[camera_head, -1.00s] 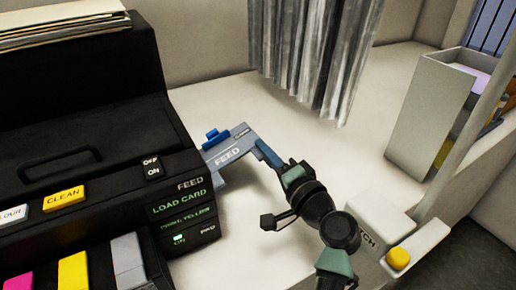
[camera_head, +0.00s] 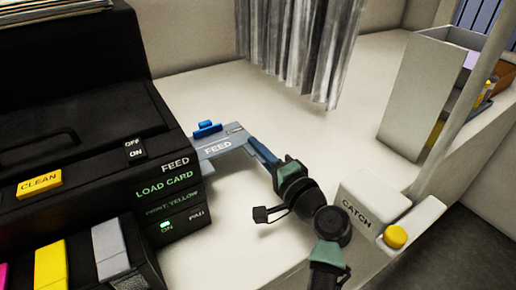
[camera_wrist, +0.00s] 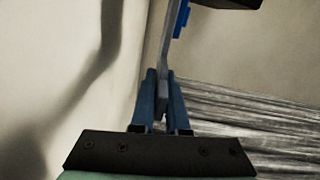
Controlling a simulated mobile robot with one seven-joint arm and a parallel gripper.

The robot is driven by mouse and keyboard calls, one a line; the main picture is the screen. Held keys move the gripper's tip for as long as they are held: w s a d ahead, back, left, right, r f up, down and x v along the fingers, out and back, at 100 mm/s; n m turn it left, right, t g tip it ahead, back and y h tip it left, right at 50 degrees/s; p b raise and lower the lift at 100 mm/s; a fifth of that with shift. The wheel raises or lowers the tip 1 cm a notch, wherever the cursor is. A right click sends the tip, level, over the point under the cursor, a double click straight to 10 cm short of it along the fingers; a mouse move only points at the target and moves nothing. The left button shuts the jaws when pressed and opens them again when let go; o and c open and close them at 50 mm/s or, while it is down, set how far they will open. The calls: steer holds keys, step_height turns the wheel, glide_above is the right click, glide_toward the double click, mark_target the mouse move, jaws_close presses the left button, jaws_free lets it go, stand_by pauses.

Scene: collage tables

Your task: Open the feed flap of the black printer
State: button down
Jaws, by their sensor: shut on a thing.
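The black printer (camera_head: 85,120) stands at the left in the head view, with a lit panel reading "LOAD CARD". Its grey-blue feed flap (camera_head: 215,148), marked "FEED", sticks out from the printer's right side and looks roughly level. A blue piece (camera_head: 207,129) sits at the flap's back edge. My gripper (camera_head: 262,152) reaches the flap's right end with its blue fingers. In the wrist view my gripper (camera_wrist: 161,105) is shut on the thin edge of the flap (camera_wrist: 172,50), which shows edge-on between the fingers. The flap's joint with the printer is hard to make out.
A white block marked "CATCH" (camera_head: 357,207) with a yellow button (camera_head: 395,236) stands at the front right. A grey curtain (camera_head: 300,50) hangs behind the table. An open grey box (camera_head: 421,90) stands at the right. The white tabletop (camera_head: 190,90) behind the flap is clear.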

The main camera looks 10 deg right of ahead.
steer(key=shift+f, duration=0.2)
steer(key=c, duration=1)
jaws_free()
steer(key=shift+o, duration=0.2)
steer(key=b+v, duration=0.1)
steer(key=v, duration=1.2)
steer(key=shift+r, duration=0.1)
